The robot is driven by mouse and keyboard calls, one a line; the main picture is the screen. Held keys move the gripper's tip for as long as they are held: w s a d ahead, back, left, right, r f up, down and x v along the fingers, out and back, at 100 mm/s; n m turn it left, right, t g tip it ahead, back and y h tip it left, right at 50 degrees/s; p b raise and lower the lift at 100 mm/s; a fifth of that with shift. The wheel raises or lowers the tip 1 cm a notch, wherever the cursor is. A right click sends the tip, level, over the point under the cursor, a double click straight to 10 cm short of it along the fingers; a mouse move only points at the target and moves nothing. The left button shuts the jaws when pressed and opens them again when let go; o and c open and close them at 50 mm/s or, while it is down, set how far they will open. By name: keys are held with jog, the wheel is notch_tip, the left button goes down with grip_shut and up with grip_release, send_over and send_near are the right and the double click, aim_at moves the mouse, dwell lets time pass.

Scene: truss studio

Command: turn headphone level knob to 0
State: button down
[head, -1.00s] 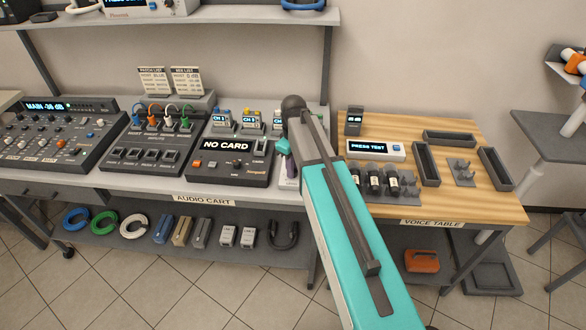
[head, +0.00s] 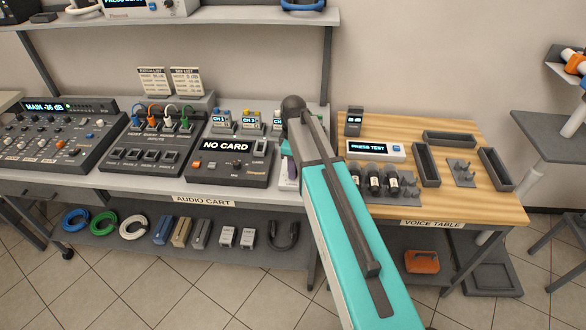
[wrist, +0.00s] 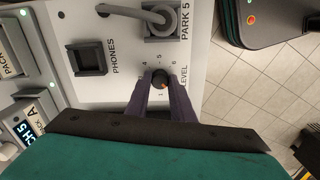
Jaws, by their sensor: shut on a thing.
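The headphone level knob (wrist: 160,77) is a small dark round knob with an orange-red mark on top, on a light panel (wrist: 100,23) in the wrist view. Numbers 4, 5 and 6 show beyond it and the word LEVEL to its right. My gripper (wrist: 160,86) has its two dark purple fingers on either side of the knob, shut on it. The fingers hide part of the scale, and I cannot tell which number the mark points to. In the head view my gripper (head: 288,170) is at the cart's right end, and my arm hides the knob.
The NO CARD unit (head: 232,160) is left of my gripper. The wooden voice table (head: 455,200) is to the right.

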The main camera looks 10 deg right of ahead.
jog(key=c, duration=1.5)
grip_release()
jog(key=shift+c, duration=0.2)
jog(key=shift+r, duration=0.1)
notch_tip(320, 180, up, 14)
jog(key=b, duration=0.3)
jog(key=shift+f, duration=0.2)
